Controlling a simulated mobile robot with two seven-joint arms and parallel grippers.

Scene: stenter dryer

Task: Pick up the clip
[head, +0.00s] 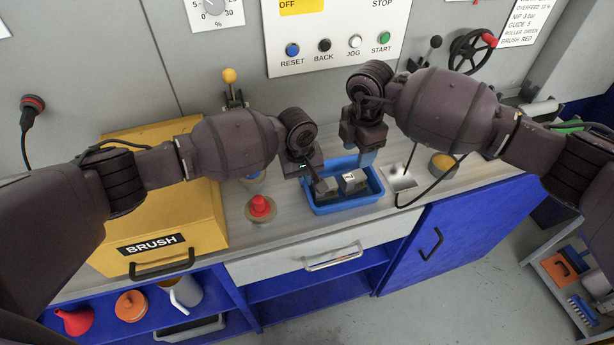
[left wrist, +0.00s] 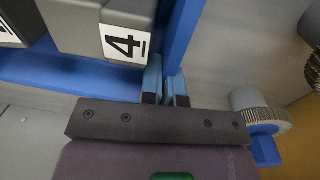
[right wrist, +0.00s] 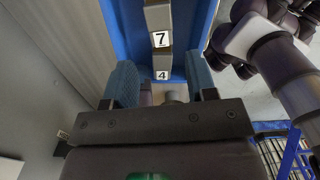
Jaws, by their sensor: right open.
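Two grey clips lie in a blue tray (head: 345,209) on the counter. The clip marked 4 (head: 327,188) is on the left; it also shows in the left wrist view (left wrist: 105,35). The clip marked 7 (head: 355,182) is to its right and shows in the right wrist view (right wrist: 158,18). My left gripper (left wrist: 165,84) is at the tray's left side, its fingers close together on the tray wall. My right gripper (head: 366,157) is over the tray's back right part. Its fingers (right wrist: 162,85) are apart, with nothing between them; the clips lie beyond the tips.
A red button (head: 260,207) stands left of the tray. A yellow BRUSH box (head: 165,222) fills the counter's left. A metal plate with a cable (head: 400,181) and a yellow button (head: 443,163) are to the right. The control panel (head: 335,30) is on the wall behind.

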